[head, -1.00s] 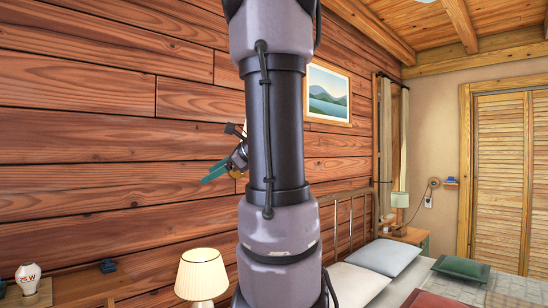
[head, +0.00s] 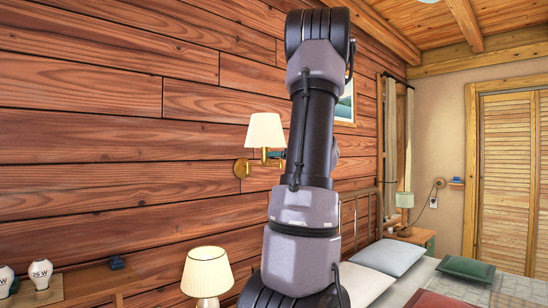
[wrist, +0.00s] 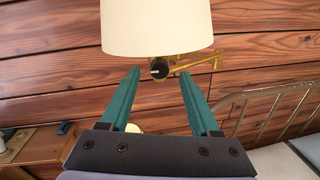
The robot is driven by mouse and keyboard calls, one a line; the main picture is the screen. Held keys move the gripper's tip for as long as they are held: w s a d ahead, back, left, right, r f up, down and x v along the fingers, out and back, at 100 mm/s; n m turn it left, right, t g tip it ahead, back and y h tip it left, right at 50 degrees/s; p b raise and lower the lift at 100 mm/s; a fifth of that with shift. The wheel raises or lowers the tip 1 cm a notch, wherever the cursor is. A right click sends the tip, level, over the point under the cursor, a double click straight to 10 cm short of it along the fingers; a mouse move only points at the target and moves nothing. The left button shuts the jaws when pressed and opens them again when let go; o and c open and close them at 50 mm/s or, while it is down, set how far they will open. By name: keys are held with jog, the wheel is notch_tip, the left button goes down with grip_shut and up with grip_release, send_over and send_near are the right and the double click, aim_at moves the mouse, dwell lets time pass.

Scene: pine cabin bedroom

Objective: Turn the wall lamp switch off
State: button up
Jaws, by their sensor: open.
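The wall lamp (head: 265,132) has a cream shade and a brass arm fixed to the plank wall, left of my arm in the head view. In the wrist view its shade (wrist: 157,25) fills the top middle. A round black switch knob (wrist: 159,68) sits on the brass fitting just below the shade. My gripper (wrist: 159,75) has two teal fingers, open and empty. In the wrist picture the knob lies between the fingertips, but I cannot tell the distance left to it. In the head view my gripper is mostly hidden behind my arm.
A lit table lamp (head: 207,272) stands below, beside a wooden shelf with light bulbs (head: 41,272) at lower left. A metal bed frame (wrist: 268,100) is on the right. A framed picture (head: 346,105) is partly hidden by my arm.

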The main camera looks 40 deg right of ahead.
jog(key=w, duration=0.3)
jog(key=shift+w, duration=0.2)
grip_shut()
